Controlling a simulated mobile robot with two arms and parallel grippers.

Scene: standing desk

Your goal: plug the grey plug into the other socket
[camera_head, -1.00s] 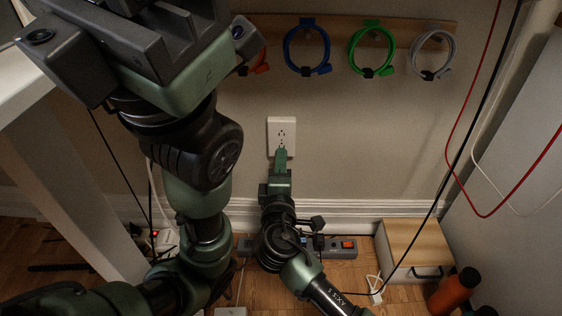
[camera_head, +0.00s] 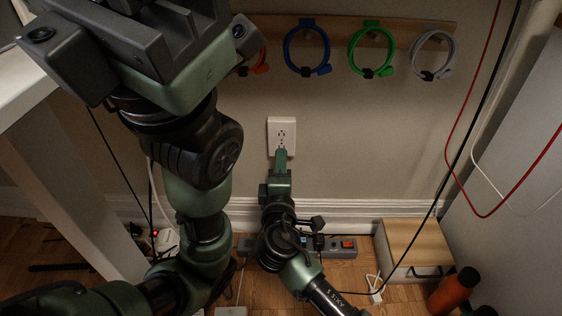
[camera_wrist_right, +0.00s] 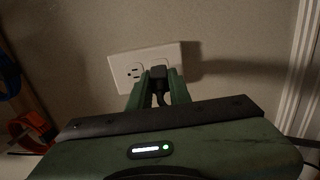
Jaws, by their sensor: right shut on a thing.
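The white wall outlet (camera_head: 291,124) has its upper socket bare in the head view. My right gripper (camera_head: 281,154) is at the lower socket and hides it. In the right wrist view the gripper's green fingers (camera_wrist_right: 157,86) are shut on a dark plug (camera_wrist_right: 158,73), with its cord hanging between them. The plug is up against the outlet plate (camera_wrist_right: 118,63); I cannot tell how deep it sits. The left socket in that view is bare. My left gripper (camera_head: 165,45) is large at the upper left of the head view; its fingertips do not show clearly.
A power strip (camera_head: 342,247) lies on the floor by the baseboard. A wooden-topped box (camera_head: 420,245) and an orange bottle (camera_head: 452,291) stand at right. Coiled cables, blue (camera_head: 289,49), green (camera_head: 352,48) and grey (camera_head: 415,50), hang above. Red and black cables hang at right.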

